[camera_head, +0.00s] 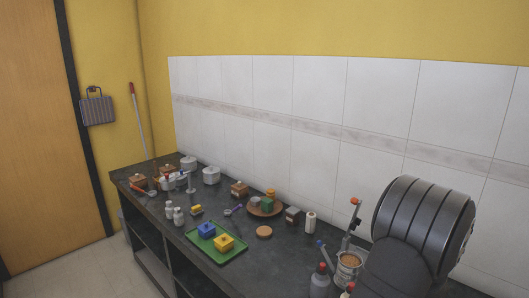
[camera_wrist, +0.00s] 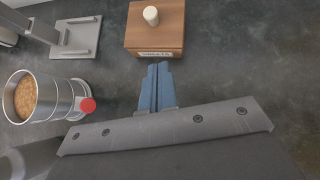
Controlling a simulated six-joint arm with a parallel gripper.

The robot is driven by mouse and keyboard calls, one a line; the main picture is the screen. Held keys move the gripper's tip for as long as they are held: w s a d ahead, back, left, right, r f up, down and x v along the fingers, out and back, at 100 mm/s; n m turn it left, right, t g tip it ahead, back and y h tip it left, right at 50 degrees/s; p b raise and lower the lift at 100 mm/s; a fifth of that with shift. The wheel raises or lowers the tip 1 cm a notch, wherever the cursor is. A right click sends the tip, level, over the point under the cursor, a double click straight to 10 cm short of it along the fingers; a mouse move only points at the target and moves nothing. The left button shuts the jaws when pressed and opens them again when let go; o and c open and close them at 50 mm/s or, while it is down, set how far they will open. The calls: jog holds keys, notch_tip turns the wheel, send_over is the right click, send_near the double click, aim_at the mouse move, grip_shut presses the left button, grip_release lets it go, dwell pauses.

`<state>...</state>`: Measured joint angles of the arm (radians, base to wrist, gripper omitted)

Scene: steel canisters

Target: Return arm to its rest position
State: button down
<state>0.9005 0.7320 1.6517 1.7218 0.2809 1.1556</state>
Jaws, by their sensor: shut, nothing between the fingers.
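My gripper (camera_wrist: 157,72) shows in the wrist view with its two blue fingers pressed together and nothing between them. The fingertips point toward a labelled wooden box (camera_wrist: 155,28) with a white knob; I cannot tell how far above the counter they are. A steel canister (camera_wrist: 48,97) with brown contents and a red knob is left of the fingers, apart from them. In the head view a steel canister (camera_head: 347,271) with orange-brown contents stands at the front right, beside my dark arm. My arm fills the right side there, and my fingers are not visible.
The dark counter (camera_head: 285,262) carries a green tray (camera_head: 232,252) with blue and yellow blocks, a round wooden board (camera_head: 255,211), bottles (camera_head: 319,283) and two pale pots (camera_head: 211,175). A tiled wall (camera_head: 310,130) runs behind. A metal stand (camera_wrist: 78,38) is at upper left in the wrist view.

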jog(key=x, duration=0.3)
jog(key=r+x, duration=0.1)
jog(key=x, duration=0.1)
jog(key=shift+w+d+f, duration=0.25)
jog(key=shift+w+d, duration=0.05)
jog(key=shift+w, duration=0.3)
jog(key=shift+w+d+r, duration=0.1)
jog(key=shift+w+d, duration=0.4)
jog(key=shift+w, duration=0.25)
